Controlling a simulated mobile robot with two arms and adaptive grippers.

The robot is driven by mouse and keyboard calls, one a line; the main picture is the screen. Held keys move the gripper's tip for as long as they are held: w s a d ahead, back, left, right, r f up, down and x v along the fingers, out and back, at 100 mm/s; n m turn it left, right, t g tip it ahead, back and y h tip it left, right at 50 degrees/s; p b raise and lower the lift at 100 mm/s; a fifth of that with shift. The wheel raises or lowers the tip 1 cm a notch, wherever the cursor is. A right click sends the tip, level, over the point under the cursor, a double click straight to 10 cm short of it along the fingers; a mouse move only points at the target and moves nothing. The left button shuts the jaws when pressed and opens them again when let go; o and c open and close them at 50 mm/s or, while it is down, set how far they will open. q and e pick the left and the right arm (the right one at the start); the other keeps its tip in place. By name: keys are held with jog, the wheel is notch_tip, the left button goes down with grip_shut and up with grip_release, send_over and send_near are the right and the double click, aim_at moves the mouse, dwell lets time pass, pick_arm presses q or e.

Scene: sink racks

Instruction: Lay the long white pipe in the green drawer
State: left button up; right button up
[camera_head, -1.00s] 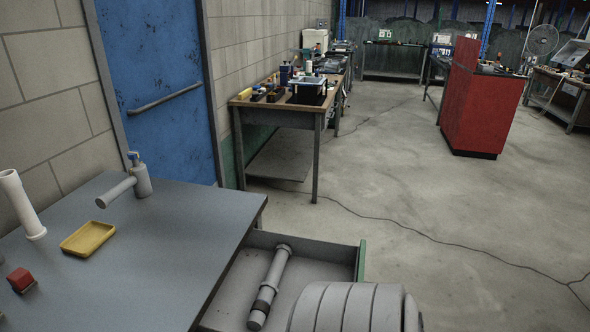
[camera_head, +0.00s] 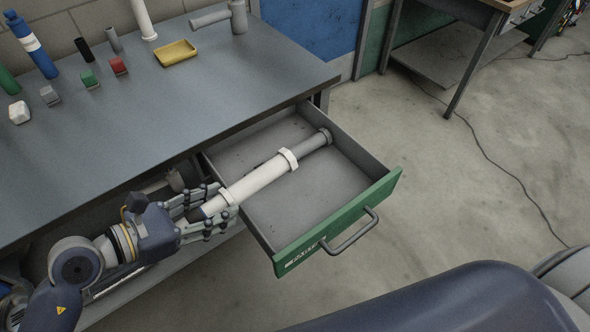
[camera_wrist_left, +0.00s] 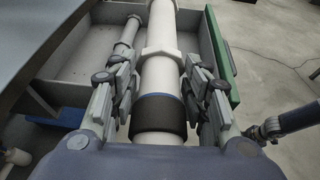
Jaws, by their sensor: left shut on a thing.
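The long white pipe (camera_head: 257,181) has collars near its ends. My left gripper (camera_head: 205,212) is shut on its near end, with fingers on both sides. In the left wrist view the pipe (camera_wrist_left: 162,70) runs away from my fingers (camera_wrist_left: 160,105), with a black band and blue ring between them. The pipe is over the open green-fronted drawer (camera_head: 340,226); I cannot tell whether it touches the floor. A grey pipe (camera_head: 318,139) lies in the drawer, partly hidden behind the white pipe; in the wrist view it is to the left (camera_wrist_left: 126,45).
The grey table (camera_head: 190,100) stands beside and above the drawer. The drawer handle (camera_head: 352,233) sticks out in front.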

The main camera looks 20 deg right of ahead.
pick_arm(q)
jog(key=shift+m+g, duration=0.4)
jog(key=shift+g, duration=0.1)
jog(key=p+x, duration=0.2)
jog(key=x, duration=1.7)
jog(key=shift+w+d+f, duration=0.2)
jog(key=shift+w+f, duration=0.1)
jog(key=shift+f+b, duration=0.35)
jog(key=shift+f, duration=0.3)
pick_arm(e)
jog(key=shift+w+a+r, duration=0.45)
jog(key=shift+r, duration=0.2)
pick_arm(q)
jog(key=o, duration=1.2)
jog(key=shift+s+f, duration=0.1)
jog(key=shift+c, duration=0.2)
